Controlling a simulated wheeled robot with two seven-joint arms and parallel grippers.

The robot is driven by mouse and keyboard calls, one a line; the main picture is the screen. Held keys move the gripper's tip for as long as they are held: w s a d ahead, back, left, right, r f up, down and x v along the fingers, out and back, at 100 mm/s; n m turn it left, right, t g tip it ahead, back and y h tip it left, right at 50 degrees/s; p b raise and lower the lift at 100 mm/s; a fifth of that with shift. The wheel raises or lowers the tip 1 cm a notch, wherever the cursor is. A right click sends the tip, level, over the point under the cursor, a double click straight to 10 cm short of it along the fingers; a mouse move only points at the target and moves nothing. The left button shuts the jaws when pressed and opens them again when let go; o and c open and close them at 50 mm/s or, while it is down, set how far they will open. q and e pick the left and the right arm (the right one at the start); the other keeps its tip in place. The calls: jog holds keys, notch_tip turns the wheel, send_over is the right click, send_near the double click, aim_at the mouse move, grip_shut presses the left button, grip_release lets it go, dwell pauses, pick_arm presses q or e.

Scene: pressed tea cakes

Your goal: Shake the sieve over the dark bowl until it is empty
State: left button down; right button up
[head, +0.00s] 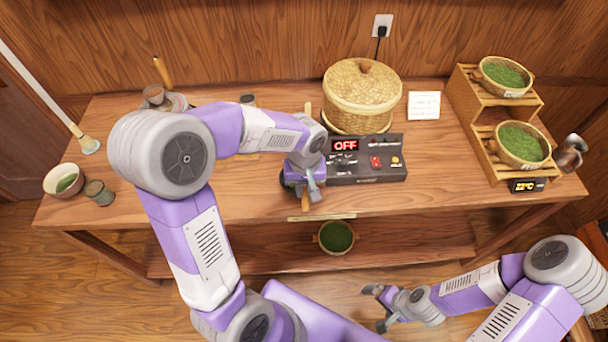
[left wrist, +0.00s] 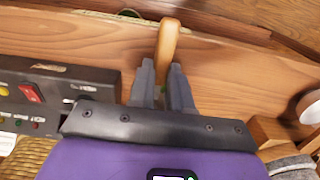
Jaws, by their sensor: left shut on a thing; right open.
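My left gripper (head: 314,192) is over the front middle of the table, beside the control box. It is shut on a pale wooden handle (left wrist: 168,42), which sticks up between the fingers in the left wrist view. I cannot tell whether this is the sieve's handle; no sieve mesh shows clearly. My right gripper (head: 379,308) is open and empty, low in front of the table.
A control box (head: 366,160) reading OFF and a lidded basket (head: 361,95) stand right of the left gripper. A rack (head: 468,112) holds green-filled baskets at right. A pale bowl (head: 54,187) and small cup (head: 97,193) are at far left. A green-filled bowl (head: 335,238) is below the tabletop.

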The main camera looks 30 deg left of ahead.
aim_at(304, 191)
pick_arm(q)
jog(key=shift+s+a, duration=0.15)
jog(key=shift+r, duration=0.15)
jog(key=shift+r, duration=0.2)
jog(key=shift+r+p, duration=1.95)
jog(key=shift+r, duration=0.25)
